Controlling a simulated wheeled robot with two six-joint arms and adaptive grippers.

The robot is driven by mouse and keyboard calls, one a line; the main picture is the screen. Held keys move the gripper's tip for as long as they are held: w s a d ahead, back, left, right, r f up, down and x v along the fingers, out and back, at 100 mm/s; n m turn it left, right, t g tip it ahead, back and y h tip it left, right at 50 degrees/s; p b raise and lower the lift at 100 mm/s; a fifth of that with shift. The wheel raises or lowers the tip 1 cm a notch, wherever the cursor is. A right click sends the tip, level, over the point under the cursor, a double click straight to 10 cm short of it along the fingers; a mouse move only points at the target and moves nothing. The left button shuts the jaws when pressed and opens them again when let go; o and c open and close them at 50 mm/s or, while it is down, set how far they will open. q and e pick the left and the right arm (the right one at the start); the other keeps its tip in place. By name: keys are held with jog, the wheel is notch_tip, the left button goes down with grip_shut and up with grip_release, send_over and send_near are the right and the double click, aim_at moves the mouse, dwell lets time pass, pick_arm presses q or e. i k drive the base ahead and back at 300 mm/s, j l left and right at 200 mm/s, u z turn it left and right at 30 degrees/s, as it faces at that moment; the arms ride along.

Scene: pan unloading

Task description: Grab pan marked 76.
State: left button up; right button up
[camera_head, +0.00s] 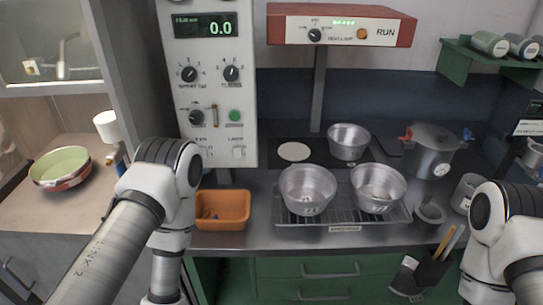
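Three silver metal pans are in view. The front left pan (307,185) and the front right pan (378,184) stand upright side by side on a wire rack. The third pan (348,140) stands behind them on a dark surface next to a pale disc. Small dark marks show on the fronts of the pans, but they are too small to read surely, so I cannot tell which is marked 76. Only arm links of mine show at the left and right; both grippers are out of view.
The rack (345,219) sits near the counter's front edge. An orange bin (222,209) is to its left. A large lidded pot (432,150) with red and blue fittings stands at the right. A control panel (212,85) rises behind the bin. A tool holder (430,270) hangs at front right.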

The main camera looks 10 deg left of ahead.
aim_at(59, 166)
jog(key=u, duration=1.75)
